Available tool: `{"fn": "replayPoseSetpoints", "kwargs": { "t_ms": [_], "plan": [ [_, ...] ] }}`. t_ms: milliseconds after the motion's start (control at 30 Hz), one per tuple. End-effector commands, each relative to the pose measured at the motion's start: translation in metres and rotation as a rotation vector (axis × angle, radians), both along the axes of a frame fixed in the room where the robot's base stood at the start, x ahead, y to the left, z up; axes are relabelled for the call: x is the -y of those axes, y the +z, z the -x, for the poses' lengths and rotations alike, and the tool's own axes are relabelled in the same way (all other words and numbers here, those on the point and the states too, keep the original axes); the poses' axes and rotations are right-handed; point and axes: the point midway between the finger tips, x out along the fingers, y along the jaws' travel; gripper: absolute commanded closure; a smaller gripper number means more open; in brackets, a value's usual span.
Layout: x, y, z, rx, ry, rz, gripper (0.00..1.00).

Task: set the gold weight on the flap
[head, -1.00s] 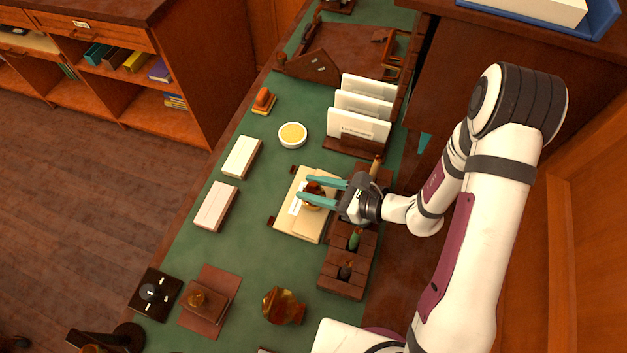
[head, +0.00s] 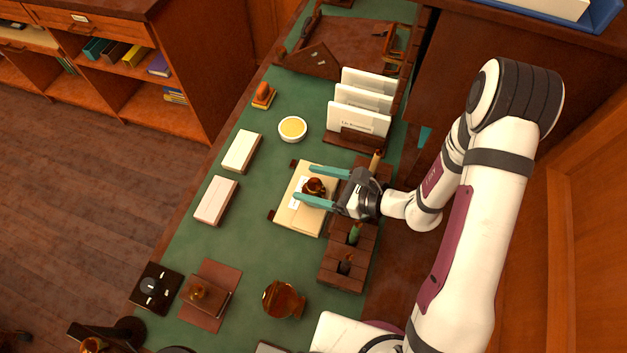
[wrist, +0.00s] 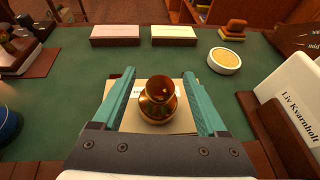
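The gold weight (head: 314,187), a round knobbed piece, stands upright on the cream envelope (head: 293,219) on the green desk top. In the wrist view the gold weight (wrist: 158,103) sits between the teal fingers, with a gap on each side. My gripper (head: 305,182) is open around the weight and does not appear to touch it. The envelope (wrist: 118,91) shows on both sides of the weight; a white label lies partly behind it. The flap's edge cannot be made out clearly, as the weight and fingers cover part of the envelope.
A wooden rack (head: 347,255) with several handled stamps stands near the gripper. A card holder (head: 355,146) with white cards is behind it.

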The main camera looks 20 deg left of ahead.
Motion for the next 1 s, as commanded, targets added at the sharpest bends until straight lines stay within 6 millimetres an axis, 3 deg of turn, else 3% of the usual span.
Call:
{"fn": "replayPoseSetpoints", "kwargs": {
  "t_ms": [433,800,1000],
  "plan": [
    [0.008,0.003,0.001,0.000,-0.001,0.000,0.25],
    [0.085,0.035,0.011,0.002,-0.005,0.001,0.25],
    [0.107,0.045,0.015,0.001,-0.002,0.000,0.25]
  ]
}}
